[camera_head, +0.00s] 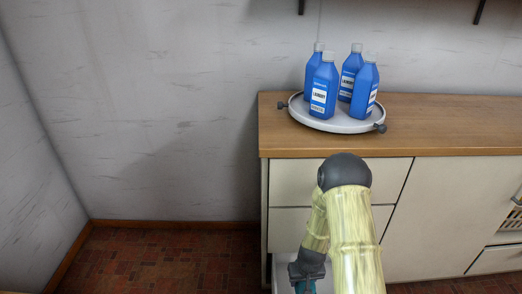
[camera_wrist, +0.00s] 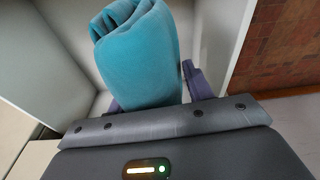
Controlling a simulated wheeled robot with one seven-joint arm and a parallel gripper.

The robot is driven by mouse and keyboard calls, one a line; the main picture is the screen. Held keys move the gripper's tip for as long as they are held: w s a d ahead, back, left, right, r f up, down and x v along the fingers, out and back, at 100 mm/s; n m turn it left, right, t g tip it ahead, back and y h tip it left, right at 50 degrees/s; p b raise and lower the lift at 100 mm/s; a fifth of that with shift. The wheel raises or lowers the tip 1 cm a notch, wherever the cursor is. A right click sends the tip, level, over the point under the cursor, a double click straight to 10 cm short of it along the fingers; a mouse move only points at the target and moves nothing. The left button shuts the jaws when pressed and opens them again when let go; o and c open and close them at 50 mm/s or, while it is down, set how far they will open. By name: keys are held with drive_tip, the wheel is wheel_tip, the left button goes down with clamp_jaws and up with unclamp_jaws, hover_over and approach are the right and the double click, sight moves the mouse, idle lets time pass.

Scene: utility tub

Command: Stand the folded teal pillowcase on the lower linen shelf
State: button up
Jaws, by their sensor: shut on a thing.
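The folded teal pillowcase (camera_wrist: 140,55) is rolled or folded into a thick bundle, with its layered end at the top left in the wrist view. My gripper (camera_wrist: 155,92) is shut on it, with a purple-grey finger on each side. In the wrist view, pale panels stand on both sides of the pillowcase, like the inside of a compartment. I cannot tell whether it touches a shelf.
A cabinet with a wooden top (camera_head: 450,125) stands behind my arm. A round tray (camera_head: 337,124) on it holds several blue laundry bottles (camera_head: 323,88). A pale upright panel (camera_wrist: 232,40) is close on the right in the wrist view, with red-brown tiled floor (camera_wrist: 285,45) beyond it.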

wheel_tip(320, 180, up, 45)
drive_tip(key=p, duration=4.1)
drive_tip(key=shift+w+d+f+m, duration=0.15)
drive_tip(key=shift+d+m, duration=0.05)
drive_tip(key=shift+m, duration=0.2)
drive_tip(key=shift+w, duration=0.1)
